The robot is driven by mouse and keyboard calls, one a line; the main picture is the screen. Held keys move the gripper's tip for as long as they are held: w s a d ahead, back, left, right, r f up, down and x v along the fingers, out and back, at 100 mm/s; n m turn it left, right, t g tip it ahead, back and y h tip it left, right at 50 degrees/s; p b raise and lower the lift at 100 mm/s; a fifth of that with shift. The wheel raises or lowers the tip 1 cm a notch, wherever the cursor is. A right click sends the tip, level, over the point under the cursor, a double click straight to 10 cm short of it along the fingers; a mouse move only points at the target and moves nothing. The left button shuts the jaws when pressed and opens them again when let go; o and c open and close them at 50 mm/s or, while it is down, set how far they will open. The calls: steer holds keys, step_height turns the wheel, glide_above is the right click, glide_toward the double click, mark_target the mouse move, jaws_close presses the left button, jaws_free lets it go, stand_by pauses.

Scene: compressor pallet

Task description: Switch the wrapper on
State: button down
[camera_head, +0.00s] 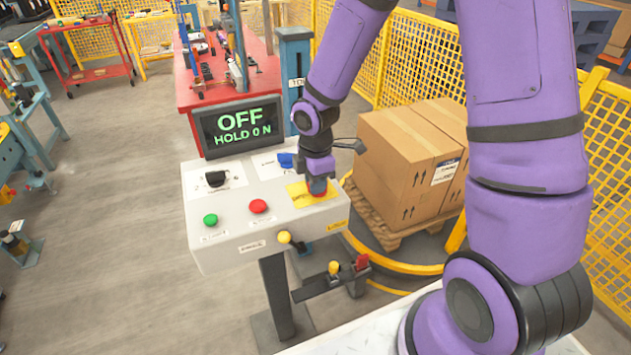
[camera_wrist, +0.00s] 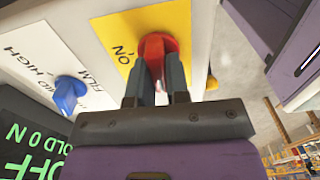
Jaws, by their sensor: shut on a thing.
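The wrapper's control box (camera_head: 225,245) stands on a post, with a display (camera_head: 238,126) above it reading "OFF" and "HOLD 0 N". A red rotary switch (camera_wrist: 153,46) sits on a yellow plate (camera_head: 297,191) at the right of the panel. In the wrist view the yellow plate (camera_wrist: 118,30) bears the word "ON" beside the switch. My gripper (camera_wrist: 158,78) is shut on the red switch, one finger on each side of it. In the head view my gripper (camera_head: 318,186) comes down from above and hides most of the switch.
The panel also has a green button (camera_head: 210,220), a red button (camera_head: 258,206), a black knob (camera_head: 215,178) and a blue knob (camera_head: 286,160). Boxes (camera_head: 400,165) on a pallet stand at the right, with yellow mesh fencing (camera_head: 420,55) behind. Open floor lies at left.

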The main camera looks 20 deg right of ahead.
steer(key=shift+m, duration=0.4)
steer(key=m, duration=0.3)
steer(key=shift+w+m, duration=0.2)
steer(key=shift+m, duration=0.1)
steer(key=m, duration=0.4)
steer(key=shift+w+m, duration=0.1)
steer(key=shift+m, duration=0.2)
steer(key=m, duration=0.4)
steer(key=shift+w+d+m, duration=0.1)
steer(key=shift+d+m, duration=0.1)
steer(key=shift+m, duration=0.1)
steer(key=shift+d+m, duration=0.15)
steer(key=shift+m, duration=2.05)
steer(key=c, duration=1.1)
jaws_free()
steer(key=shift+r, duration=0.1)
